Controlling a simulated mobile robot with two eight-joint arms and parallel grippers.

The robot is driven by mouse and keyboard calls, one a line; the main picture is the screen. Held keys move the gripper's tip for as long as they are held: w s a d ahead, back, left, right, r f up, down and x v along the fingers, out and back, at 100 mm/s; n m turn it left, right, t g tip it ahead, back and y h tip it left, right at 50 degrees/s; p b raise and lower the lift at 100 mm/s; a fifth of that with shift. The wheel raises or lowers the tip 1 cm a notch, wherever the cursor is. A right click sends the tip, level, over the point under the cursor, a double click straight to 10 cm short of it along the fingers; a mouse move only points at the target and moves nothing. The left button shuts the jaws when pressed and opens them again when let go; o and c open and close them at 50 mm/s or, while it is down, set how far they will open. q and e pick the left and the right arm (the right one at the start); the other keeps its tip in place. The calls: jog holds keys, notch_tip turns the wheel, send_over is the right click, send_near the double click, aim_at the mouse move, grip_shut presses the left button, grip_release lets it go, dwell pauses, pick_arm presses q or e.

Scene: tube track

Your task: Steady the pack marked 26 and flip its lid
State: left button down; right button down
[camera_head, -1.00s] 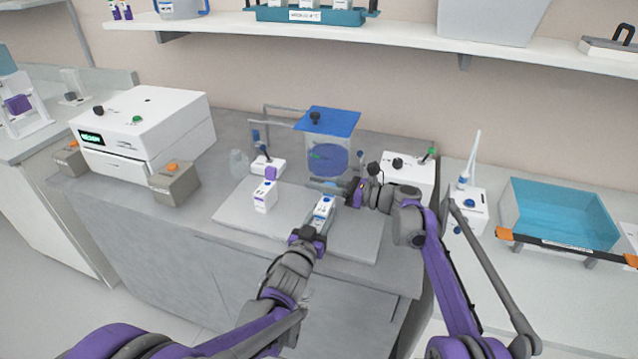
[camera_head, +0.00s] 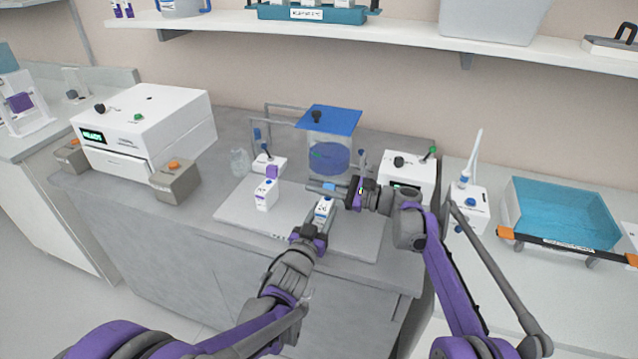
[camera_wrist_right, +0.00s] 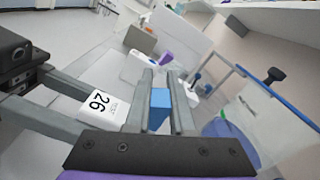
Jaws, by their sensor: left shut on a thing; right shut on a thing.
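The pack marked 26 (camera_wrist_right: 97,103) is a small white box; its number faces the right wrist camera. In the head view the pack (camera_head: 323,211) stands on the pale board (camera_head: 350,243). My left gripper (camera_head: 314,229) is shut on its body from the front; its fingers also flank the pack in the right wrist view. My right gripper (camera_head: 333,190) is just above and behind the pack, coming from the right. In the right wrist view its fingers (camera_wrist_right: 160,95) are shut on a small blue piece (camera_wrist_right: 159,108), seemingly the lid's tab. The lid's hinge is hidden.
A clear tank with a blue lid (camera_head: 331,121) stands behind. A white device (camera_head: 404,177) is close behind my right gripper. A large white machine (camera_head: 150,130) stands at left.

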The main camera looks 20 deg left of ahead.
jog(key=shift+s+n, duration=0.15)
jog(key=shift+n, duration=0.65)
jog(key=c, duration=0.8)
grip_release()
jog(key=shift+o, duration=0.2)
jog(key=d, duration=1.2)
jog(key=shift+s, duration=0.4)
jog(key=shift+d, duration=0.1)
